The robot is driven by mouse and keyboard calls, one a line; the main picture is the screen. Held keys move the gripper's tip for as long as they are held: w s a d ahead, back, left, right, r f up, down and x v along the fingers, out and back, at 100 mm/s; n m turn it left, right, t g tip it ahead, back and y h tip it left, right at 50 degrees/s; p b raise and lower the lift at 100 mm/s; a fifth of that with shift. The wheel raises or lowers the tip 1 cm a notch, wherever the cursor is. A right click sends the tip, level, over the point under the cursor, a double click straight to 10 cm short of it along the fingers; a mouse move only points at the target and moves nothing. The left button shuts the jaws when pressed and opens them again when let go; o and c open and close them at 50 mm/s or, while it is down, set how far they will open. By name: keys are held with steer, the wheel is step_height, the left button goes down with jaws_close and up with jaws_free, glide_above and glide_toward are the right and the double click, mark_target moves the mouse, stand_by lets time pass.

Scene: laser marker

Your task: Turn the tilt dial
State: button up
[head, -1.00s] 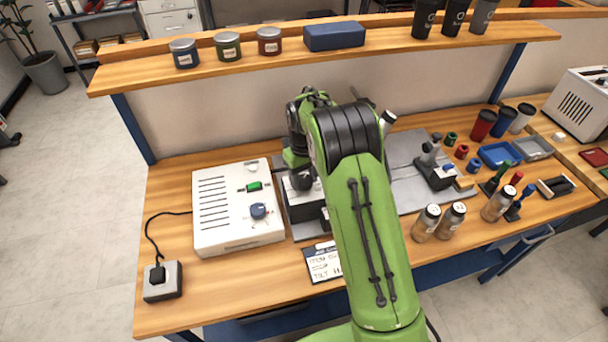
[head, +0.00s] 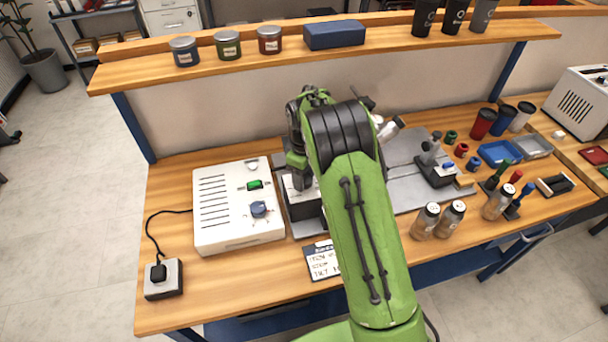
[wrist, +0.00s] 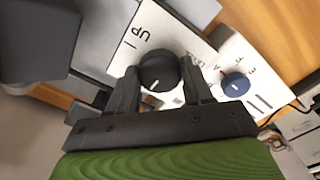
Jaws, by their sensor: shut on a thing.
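The black tilt dial (wrist: 157,74) shows in the wrist view on a pale panel marked "UP", with a white pointer line on its face. My gripper (wrist: 160,68) has one finger on each side of it and is shut on it. In the head view my green arm covers most of the panel and I cannot make out the dial.
A white control box (head: 238,232) with a blue knob (head: 259,209) and green switch stands left of my arm. Several clear bottles (head: 426,218) stand at right. A shelf (head: 270,62) with tins runs above. A written card (head: 322,262) lies at the front.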

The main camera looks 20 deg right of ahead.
steer(key=o, duration=1)
steer(key=shift+o, duration=0.2)
step_height(320, 180, up, 16)
steer(key=p, duration=0.3)
step_height(320, 180, up, 7)
steer(key=p, duration=0.7)
steer(key=shift+f, duration=0.1)
